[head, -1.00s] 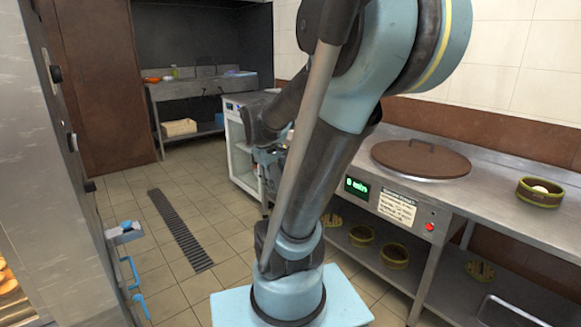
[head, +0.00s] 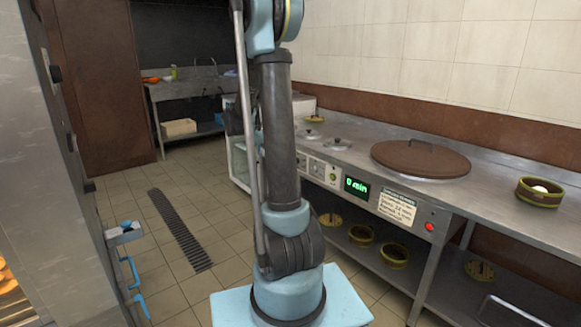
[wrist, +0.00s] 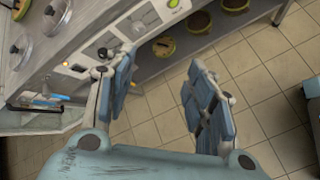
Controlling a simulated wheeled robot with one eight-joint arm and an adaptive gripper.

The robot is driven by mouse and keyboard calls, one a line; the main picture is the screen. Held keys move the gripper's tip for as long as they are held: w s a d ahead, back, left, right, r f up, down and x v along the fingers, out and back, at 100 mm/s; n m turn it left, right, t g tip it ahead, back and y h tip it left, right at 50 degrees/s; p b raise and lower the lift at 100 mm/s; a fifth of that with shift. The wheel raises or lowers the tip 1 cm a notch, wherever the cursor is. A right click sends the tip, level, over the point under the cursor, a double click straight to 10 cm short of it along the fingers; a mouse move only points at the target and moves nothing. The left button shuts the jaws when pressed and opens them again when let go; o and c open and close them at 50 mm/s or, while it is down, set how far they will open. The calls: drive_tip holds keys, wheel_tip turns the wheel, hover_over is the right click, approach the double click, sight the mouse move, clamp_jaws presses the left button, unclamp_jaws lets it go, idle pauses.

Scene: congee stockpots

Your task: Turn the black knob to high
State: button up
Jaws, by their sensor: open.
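The counter's control panel faces the aisle in the head view, with a white switch plate (head: 317,168) just right of my arm. In the wrist view a small black knob (wrist: 103,53) shows on the panel, close to the tip of my left finger. Its pointer setting is too small to read. My gripper (wrist: 162,62) is open and empty, with its two blue-grey padded fingers spread wide. The knob lies left of the gap between them, and I cannot tell if the left finger touches it. The gripper is not visible in the head view.
A green display (head: 356,187), a notice (head: 397,209) and a red button (head: 430,227) sit along the counter front. A brown round lid (head: 421,158) lies on top. Yellow-rimmed bowls (head: 361,235) stand on the lower shelf. Tiled floor (wrist: 260,75) is clear beside the counter.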

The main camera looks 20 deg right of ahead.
drive_tip(key=w+f+n+t+h, duration=0.2)
drive_tip(key=w+f+n+h, duration=0.75)
drive_tip(key=w+f, duration=1.3)
drive_tip(key=w+d+y, duration=0.1)
drive_tip(key=w+d, duration=0.1)
drive_tip(key=d, duration=0.6)
drive_tip(key=w+d+n+y, duration=0.1)
drive_tip(key=w+d, duration=0.2)
drive_tip(key=d, duration=0.6)
drive_tip(key=shift+r, duration=0.45)
drive_tip(key=c, duration=1.1)
